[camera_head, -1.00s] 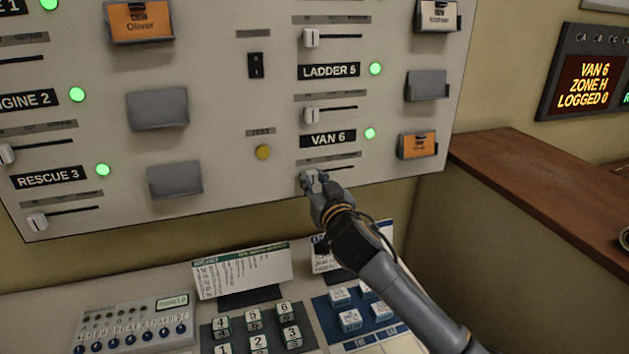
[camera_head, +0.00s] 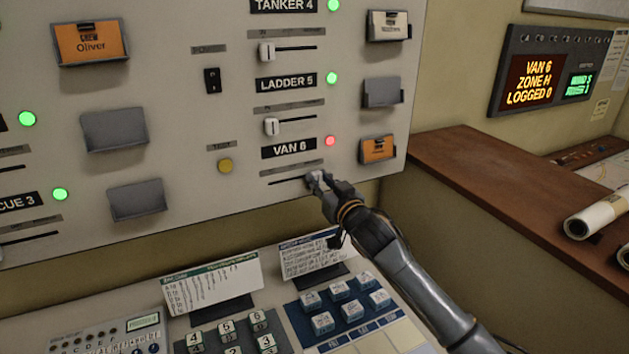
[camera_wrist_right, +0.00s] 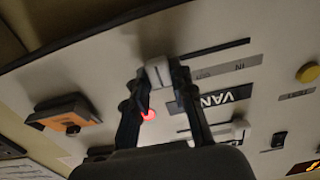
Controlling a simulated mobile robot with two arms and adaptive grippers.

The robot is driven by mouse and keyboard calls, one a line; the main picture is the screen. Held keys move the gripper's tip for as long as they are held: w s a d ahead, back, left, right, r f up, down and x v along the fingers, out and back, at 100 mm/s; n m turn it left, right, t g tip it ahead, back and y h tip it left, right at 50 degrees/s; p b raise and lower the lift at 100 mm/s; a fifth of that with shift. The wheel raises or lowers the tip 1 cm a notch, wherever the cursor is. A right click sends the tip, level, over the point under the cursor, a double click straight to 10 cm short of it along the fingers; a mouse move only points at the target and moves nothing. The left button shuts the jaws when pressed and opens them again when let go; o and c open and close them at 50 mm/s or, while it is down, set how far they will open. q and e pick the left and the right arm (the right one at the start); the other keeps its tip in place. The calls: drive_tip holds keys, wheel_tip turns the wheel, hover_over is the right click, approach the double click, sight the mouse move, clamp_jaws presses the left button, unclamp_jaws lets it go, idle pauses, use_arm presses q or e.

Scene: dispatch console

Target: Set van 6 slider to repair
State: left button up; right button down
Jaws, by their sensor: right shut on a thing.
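The VAN 6 label (camera_head: 289,148) is on the wall panel, with a red lamp (camera_head: 330,141) to its right. Below the label runs the van 6 slot, and its white slider knob (camera_head: 313,178) is at the slot's right end. My right gripper (camera_head: 318,181) is shut on the knob. In the right wrist view the knob (camera_wrist_right: 158,72) sits between the two fingertips of the right gripper (camera_wrist_right: 158,78), with the slot running off to the right. The lettering above the slot is too small to read in the head view. My left gripper is not in view.
The ladder 5 slider (camera_head: 271,127) sits above, at its slot's left end, with a green lamp (camera_head: 331,78). An orange card holder (camera_head: 378,149) is right of the red lamp. A keypad desk lies below. A wooden ledge (camera_head: 470,165) and paper roll (camera_head: 597,216) are right.

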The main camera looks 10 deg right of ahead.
drive_tip(key=c, duration=1.4)
unclamp_jaws()
drive_tip(key=shift+d, duration=0.15)
drive_tip(key=shift+o, duration=1.4)
drive_tip(key=shift+w+d, duration=0.1)
drive_tip(key=shift+d, duration=0.05)
drive_tip(key=shift+s, duration=0.4)
drive_tip(key=v, duration=1.1)
drive_tip(key=shift+d, duration=0.15)
